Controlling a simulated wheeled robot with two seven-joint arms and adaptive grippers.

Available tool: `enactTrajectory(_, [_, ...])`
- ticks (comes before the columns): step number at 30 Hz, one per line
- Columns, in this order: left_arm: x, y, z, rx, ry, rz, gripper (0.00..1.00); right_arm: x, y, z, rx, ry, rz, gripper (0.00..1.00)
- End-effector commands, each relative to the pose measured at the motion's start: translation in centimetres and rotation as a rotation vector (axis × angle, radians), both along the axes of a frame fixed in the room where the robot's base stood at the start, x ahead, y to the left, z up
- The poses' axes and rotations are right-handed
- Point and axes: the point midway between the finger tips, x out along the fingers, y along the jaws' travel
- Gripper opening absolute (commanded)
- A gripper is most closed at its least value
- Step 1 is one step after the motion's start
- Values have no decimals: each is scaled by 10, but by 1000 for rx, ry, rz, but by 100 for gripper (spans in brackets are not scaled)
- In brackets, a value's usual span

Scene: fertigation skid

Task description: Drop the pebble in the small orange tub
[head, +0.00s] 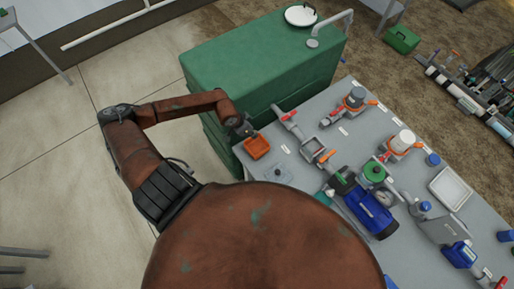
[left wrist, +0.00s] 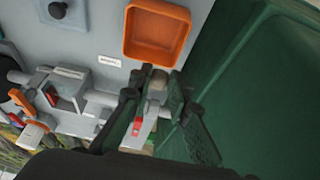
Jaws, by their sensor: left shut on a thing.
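The small orange tub (head: 257,147) stands on the left edge of the grey bench in the head view, and it also shows at the top of the left wrist view (left wrist: 158,35). It looks empty in the wrist view. My left gripper (head: 246,130) is close beside the tub, on its far side in the head view. In the left wrist view my left gripper (left wrist: 156,84) is shut on the pebble (left wrist: 157,77), a small brownish lump between the fingertips, just short of the tub's rim. The pebble cannot be made out in the head view. My right gripper is not in view.
A large green tank (head: 255,62) stands right beside the bench and my left arm. Grey pipework with a red-handled valve (head: 287,114) lies right of the tub. A blue pump (head: 368,210) and a white tray (head: 450,187) are farther right on the grey bench (head: 335,135).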

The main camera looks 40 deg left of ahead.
Motion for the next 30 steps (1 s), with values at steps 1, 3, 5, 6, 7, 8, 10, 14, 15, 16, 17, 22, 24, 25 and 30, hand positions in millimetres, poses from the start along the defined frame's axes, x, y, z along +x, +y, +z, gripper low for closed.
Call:
enactTrajectory(1, [0, 0, -6, -1, 0, 1, 0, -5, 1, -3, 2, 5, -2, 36])
enactTrajectory(3, [0, 0, -12, 0, 0, 1, 0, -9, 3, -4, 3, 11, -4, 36])
enactTrajectory(5, [0, 0, -16, 0, 0, 1, 0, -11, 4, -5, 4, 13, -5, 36])
enactTrajectory(6, [0, 0, -18, 0, 0, 1, 0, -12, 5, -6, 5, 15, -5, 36])
enactTrajectory(7, [0, 0, -18, 0, 0, 1, 0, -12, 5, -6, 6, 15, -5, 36])
enactTrajectory(8, [0, 0, -19, 0, 0, 0, 0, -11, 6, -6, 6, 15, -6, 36])
enactTrajectory(10, [0, 0, -20, 0, 0, 0, 0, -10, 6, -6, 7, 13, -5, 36])
enactTrajectory(14, [0, 0, -20, 1, 0, -1, 0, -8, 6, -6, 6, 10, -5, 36])
enactTrajectory(15, [0, 0, -20, 1, 0, -1, 0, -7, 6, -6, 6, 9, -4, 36])
enactTrajectory(16, [0, 0, -20, 1, 0, -1, 0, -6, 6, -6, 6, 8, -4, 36])
enactTrajectory(17, [0, 0, -20, 1, 0, -1, 0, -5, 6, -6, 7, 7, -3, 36])
enactTrajectory(22, [0, 0, -20, 1, 0, -1, 28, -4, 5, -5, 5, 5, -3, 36])
enactTrajectory(24, [0, 0, -20, 1, 0, -1, 33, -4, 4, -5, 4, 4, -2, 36])
enactTrajectory(25, [0, 0, -20, 1, 0, -1, 35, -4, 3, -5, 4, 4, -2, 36])
enactTrajectory(30, [0, 0, -20, 1, 0, 0, 37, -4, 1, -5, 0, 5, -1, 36])
